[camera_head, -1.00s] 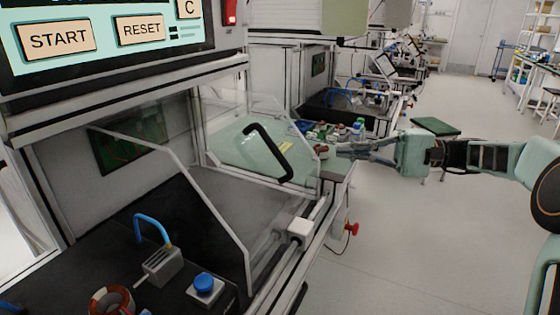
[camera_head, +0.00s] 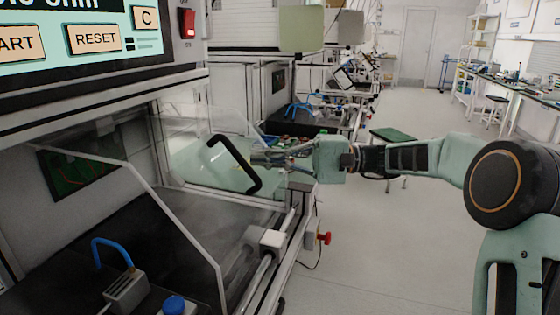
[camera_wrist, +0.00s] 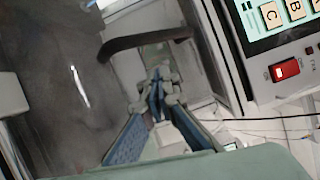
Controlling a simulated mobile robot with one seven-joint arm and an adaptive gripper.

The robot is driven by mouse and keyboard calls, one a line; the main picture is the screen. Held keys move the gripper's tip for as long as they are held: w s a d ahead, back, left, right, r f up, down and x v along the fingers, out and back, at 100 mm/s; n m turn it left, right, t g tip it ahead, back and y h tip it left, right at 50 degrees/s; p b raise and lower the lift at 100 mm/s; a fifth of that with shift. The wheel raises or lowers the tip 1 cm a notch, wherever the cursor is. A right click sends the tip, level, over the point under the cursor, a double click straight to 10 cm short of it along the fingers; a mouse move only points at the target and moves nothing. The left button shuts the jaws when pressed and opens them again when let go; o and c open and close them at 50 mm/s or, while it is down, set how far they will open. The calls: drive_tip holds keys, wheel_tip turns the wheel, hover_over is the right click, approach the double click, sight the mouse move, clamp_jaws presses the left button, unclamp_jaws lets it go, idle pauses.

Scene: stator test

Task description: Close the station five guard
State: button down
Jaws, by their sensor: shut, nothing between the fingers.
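The station guard (camera_head: 205,255) is a clear panel with slanted side edges over the dark work bay, and it stands raised at its far side. Its black bar handle (camera_head: 234,165) slants across the panel in the head view. The handle also shows in the wrist view (camera_wrist: 140,39), running across just beyond the fingertips. My gripper (camera_head: 260,158) is shut and empty, close to the handle's upper right side. In the wrist view my gripper (camera_wrist: 157,88) points toward the handle; I cannot tell whether they touch.
Inside the bay are a blue-hooked fixture (camera_head: 125,285) and a blue button (camera_head: 174,305). A screen with RESET (camera_head: 94,39) and a red switch (camera_head: 187,22) sit above. A red knob (camera_head: 324,238) juts from the frame's right side.

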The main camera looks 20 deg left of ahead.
drive_tip(key=shift+s+d+r, duration=0.1)
drive_tip(key=shift+s, duration=0.5)
drive_tip(key=shift+s+d+r, duration=0.1)
drive_tip(key=shift+s, duration=0.5)
drive_tip(key=shift+s, duration=0.1)
